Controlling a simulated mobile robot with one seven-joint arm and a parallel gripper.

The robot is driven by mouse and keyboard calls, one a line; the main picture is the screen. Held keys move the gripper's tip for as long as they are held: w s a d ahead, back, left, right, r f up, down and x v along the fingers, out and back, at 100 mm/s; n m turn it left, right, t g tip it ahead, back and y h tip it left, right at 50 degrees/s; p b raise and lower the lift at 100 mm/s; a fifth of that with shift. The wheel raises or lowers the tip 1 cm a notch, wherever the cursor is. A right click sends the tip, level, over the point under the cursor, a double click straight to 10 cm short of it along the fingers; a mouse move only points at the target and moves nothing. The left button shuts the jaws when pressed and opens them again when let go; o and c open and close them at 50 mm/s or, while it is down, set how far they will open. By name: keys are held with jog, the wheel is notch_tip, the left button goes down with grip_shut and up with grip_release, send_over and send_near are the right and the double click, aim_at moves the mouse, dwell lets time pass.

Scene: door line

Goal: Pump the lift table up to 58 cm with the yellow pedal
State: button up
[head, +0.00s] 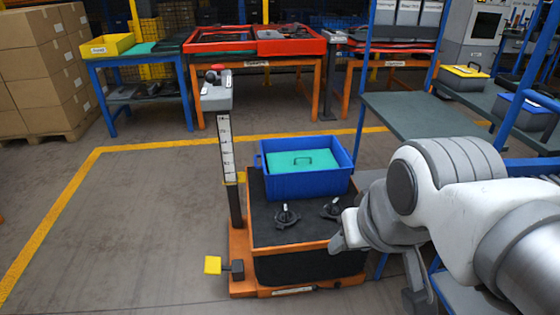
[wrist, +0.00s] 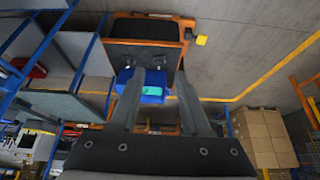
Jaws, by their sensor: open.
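The lift table (head: 262,236) stands on the floor in the middle of the head view, with a black top and an orange base. Its yellow pedal (head: 212,265) sticks out at the front left, near the floor. It also shows in the wrist view (wrist: 201,40), where the scene is upside down. A post with a white height scale (head: 227,150) rises at the table's left; its numbers are too small to read. My gripper (head: 345,233) is open and empty, in front of the table's right side, right of the pedal and apart from it. Its two fingers show in the wrist view (wrist: 160,75).
A blue bin (head: 300,183) with a green lidded thing inside sits on the table top, behind two black clamp-like parts (head: 286,215). A grey control box with a red knob (head: 216,90) tops the post. Shelving (head: 425,115) stands at right. Floor left of the pedal is clear.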

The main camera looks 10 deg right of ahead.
grip_shut()
dwell(1.8)
